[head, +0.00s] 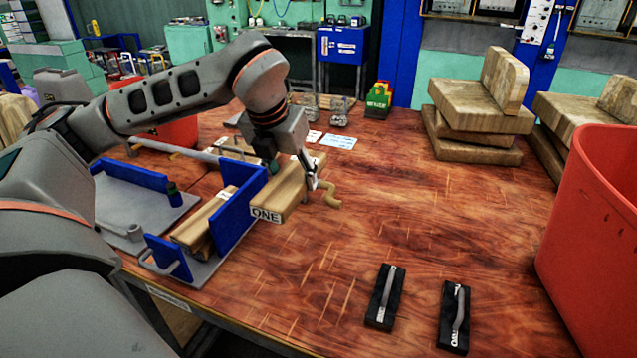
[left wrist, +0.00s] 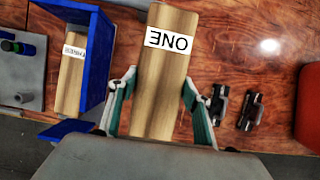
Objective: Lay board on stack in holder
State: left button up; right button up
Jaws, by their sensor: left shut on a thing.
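The wooden board with a white "ONE" label (head: 283,196) is in my left gripper (head: 306,180), which is shut on it. It also shows in the left wrist view (left wrist: 165,75), with a finger on each side. The holder has blue upright plates (head: 240,212) on a grey base and stands to the left of the held board. A wooden stack (head: 200,228) sits inside the holder between the blue plates. The stack also shows in the left wrist view (left wrist: 72,75), with a small label. The held board is beside the holder's tall blue plate, on its outer side. My right gripper is not in view.
Two black blocks with handles (head: 385,297) (head: 453,315) lie at the table's front. A red bin (head: 595,220) stands at the right. Thick wooden blocks (head: 480,105) are piled at the back right. A tan hook-shaped piece (head: 328,196) shows beside my left gripper. The table's middle is clear.

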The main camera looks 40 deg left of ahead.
pick_arm(q)
jog(key=s+a+b, duration=0.2)
jog(key=s+a, duration=0.1)
jog(key=a, duration=0.7)
jog(key=s+a+b, duration=0.2)
jog(key=s+a, duration=0.1)
jog(key=a, duration=0.7)
jog(key=shift+s, duration=0.35)
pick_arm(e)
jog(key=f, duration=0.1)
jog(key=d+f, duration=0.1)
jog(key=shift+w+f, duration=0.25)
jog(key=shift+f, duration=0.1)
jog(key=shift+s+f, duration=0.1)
